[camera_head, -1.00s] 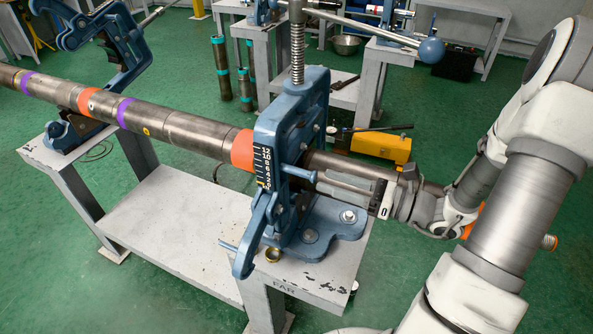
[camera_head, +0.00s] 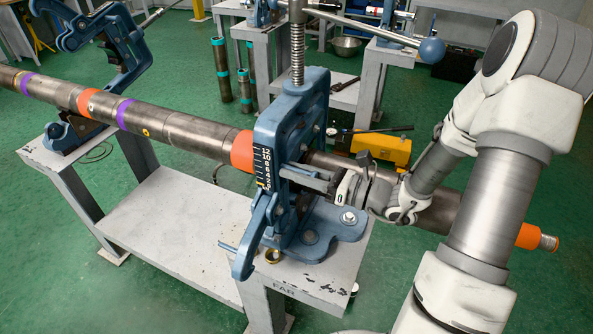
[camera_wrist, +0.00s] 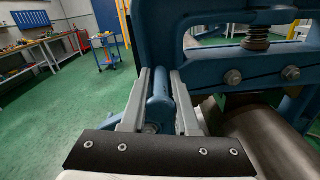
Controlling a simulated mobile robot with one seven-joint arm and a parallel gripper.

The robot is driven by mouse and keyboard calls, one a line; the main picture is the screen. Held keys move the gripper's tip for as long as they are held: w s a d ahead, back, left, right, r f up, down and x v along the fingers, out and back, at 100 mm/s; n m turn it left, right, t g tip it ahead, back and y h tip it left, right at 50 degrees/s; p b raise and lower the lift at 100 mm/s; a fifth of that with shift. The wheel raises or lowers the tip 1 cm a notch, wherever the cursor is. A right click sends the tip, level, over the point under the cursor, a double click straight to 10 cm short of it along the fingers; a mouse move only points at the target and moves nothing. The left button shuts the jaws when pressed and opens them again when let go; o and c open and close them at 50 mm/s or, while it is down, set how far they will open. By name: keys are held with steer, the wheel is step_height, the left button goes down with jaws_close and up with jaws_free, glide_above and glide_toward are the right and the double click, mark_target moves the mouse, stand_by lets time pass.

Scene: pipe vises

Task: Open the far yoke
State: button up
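The far vise stands on the bench end marked FAR. Its blue yoke (camera_head: 295,110) is upright and closed over the grey pipe (camera_head: 190,135), with the screw (camera_head: 297,45) rising from its top. A lever-like blue latch arm (camera_head: 262,220) hangs on its near side, by the black number scale (camera_head: 262,168). In the wrist view, my gripper's fingers (camera_wrist: 160,90) lie either side of a blue pin (camera_wrist: 160,105). I cannot tell whether they press on it.
The other blue vise (camera_head: 118,45) stands open at the upper left. A small brass ring (camera_head: 273,254) lies on the bench below the yoke. A yellow toolbox (camera_head: 382,148) sits on the floor behind. The screw's long bar (camera_head: 370,30) reaches right to a blue ball (camera_head: 431,50).

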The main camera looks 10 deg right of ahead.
jaws_close()
stand_by(1.1)
